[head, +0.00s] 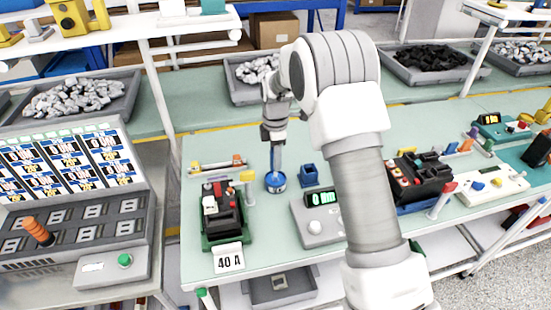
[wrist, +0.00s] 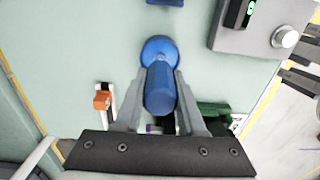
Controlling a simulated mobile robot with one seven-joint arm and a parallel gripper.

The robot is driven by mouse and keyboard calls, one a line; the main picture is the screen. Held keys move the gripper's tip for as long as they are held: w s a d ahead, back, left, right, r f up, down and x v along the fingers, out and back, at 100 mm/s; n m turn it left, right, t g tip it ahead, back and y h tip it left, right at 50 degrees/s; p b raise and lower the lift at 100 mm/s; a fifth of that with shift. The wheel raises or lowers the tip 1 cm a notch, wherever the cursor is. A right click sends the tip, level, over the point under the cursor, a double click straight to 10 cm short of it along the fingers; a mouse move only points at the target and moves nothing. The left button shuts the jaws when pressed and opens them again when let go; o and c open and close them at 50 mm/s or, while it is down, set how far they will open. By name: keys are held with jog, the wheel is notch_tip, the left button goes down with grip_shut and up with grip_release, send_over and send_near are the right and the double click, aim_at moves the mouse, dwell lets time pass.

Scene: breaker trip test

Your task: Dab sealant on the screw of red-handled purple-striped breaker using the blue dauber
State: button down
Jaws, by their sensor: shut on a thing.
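My gripper (head: 277,165) is shut on the blue dauber (wrist: 160,90), which shows between the two fingers in the wrist view. A wide round blue part (wrist: 158,49) shows at the dauber's far end; in the head view it appears as a blue disc (head: 275,182) at or just above the green bench. I cannot tell whether it touches the bench. A breaker unit (head: 224,208) with red, black and white parts sits in a green tray left of my gripper, behind a "40 A" card. A purple stripe and the screw are too small to make out there.
A blue square holder (head: 307,176) stands right of the dauber. A grey meter (head: 318,218) with a green display is in front of it. A second breaker unit (head: 418,180) is farther right, beyond my arm. A rail with orange parts (head: 218,165) lies behind the "40 A" unit.

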dwell(0.5)
jog(key=shift+r+p, duration=2.25)
jog(key=shift+r, duration=1.25)
jog(key=shift+s, duration=0.1)
